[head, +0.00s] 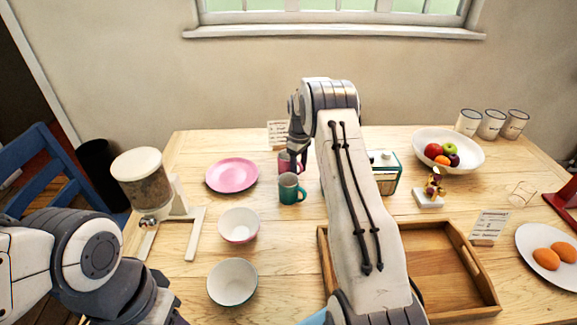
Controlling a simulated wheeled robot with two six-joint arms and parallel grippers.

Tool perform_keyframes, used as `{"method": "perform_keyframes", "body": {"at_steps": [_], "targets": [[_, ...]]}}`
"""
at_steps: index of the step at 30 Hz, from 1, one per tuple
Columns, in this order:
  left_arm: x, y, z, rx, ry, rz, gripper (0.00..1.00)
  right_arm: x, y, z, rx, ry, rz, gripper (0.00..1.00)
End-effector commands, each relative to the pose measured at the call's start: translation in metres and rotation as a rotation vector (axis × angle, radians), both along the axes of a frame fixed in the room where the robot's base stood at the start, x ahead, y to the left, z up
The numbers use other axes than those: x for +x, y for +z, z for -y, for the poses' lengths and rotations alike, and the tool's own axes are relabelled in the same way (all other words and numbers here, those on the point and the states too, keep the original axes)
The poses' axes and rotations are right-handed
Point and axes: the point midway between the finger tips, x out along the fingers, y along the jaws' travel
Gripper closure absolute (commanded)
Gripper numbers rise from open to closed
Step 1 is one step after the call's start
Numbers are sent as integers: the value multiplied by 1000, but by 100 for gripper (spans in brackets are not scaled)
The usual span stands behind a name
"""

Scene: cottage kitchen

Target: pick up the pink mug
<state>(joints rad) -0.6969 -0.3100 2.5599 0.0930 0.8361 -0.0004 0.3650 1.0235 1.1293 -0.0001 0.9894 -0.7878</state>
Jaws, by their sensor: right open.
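The pink mug (284,166) stands upright on the wooden table, just behind a teal mug (289,189). My right gripper (294,158) points down at the pink mug from above and hides part of it. Its jaws are open; I cannot tell whether they are around the mug or only over it. My right arm reaches across the middle of the view. My left arm is at the lower left, and its gripper is out of the picture.
A pink plate (232,175) and two bowls (239,226) (232,282) are on the left, beside a cereal dispenser (143,180). A wooden tray (455,285) lies under my right arm. A teal and white box (385,175) and a fruit bowl (462,143) stand to the right.

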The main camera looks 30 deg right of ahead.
Motion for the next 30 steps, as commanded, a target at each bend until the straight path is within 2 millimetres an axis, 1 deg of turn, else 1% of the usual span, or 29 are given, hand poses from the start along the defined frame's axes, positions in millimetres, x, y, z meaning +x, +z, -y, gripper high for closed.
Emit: {"method": "perform_keyframes", "body": {"at_steps": [1,3,10,11,12,15,30], "targets": [[0,1,0,0,0,0,50,-1,-6,0,1,0,-2,47],[0,1,0,0,0,0,50,0,-10,0,0,0,0,47],[0,1,0,0,0,0,50,0,-12,0,-1,0,1,47],[0,1,0,0,0,0,50,0,-12,0,-1,0,1,51],[0,1,0,0,0,0,50,0,-12,0,-1,0,1,66],[0,1,0,0,0,0,50,0,-12,0,0,0,1,100],[0,1,0,0,0,0,50,0,-12,0,-1,0,1,100]]}}
